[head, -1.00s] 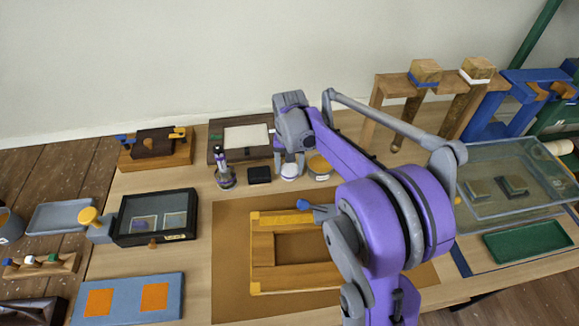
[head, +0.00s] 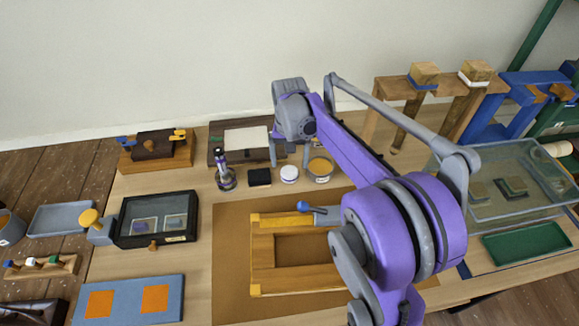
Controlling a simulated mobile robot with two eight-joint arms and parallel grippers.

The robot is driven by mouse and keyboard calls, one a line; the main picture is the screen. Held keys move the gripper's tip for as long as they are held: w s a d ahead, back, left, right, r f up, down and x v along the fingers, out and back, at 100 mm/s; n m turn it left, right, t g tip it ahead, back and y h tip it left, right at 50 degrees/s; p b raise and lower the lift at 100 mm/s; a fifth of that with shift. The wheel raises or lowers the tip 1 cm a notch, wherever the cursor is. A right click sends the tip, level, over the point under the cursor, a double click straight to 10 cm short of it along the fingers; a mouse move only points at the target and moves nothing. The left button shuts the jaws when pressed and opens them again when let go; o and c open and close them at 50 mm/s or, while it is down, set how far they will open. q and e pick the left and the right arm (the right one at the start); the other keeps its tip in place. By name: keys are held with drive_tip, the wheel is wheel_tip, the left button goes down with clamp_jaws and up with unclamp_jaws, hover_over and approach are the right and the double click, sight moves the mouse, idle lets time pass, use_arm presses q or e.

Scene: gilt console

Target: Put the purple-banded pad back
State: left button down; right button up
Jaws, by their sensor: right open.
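A small upright tool with a purple band on its handle and a dark round base (head: 226,177) stands on the table, left of the black block; it looks like the purple-banded pad, though it is small in view. My right gripper (head: 291,158) points down with its fingers apart and nothing seen between them. It is to the right of the banded tool, behind a small white-topped pot (head: 289,174). Its height above the table is hard to judge. My left gripper is out of view.
A black block (head: 259,177) and an orange-filled jar (head: 320,168) stand near the pot. A dark box with a white top (head: 246,138) is behind. A wooden frame (head: 262,275) lies on the brown mat (head: 229,260). A wooden rack (head: 385,95) stands at right.

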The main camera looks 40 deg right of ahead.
sight(290, 171)
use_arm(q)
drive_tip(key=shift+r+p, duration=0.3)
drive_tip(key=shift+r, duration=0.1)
use_arm(e)
wheel_tip(290, 171, up, 8)
drive_tip(key=shift+f, duration=0.1)
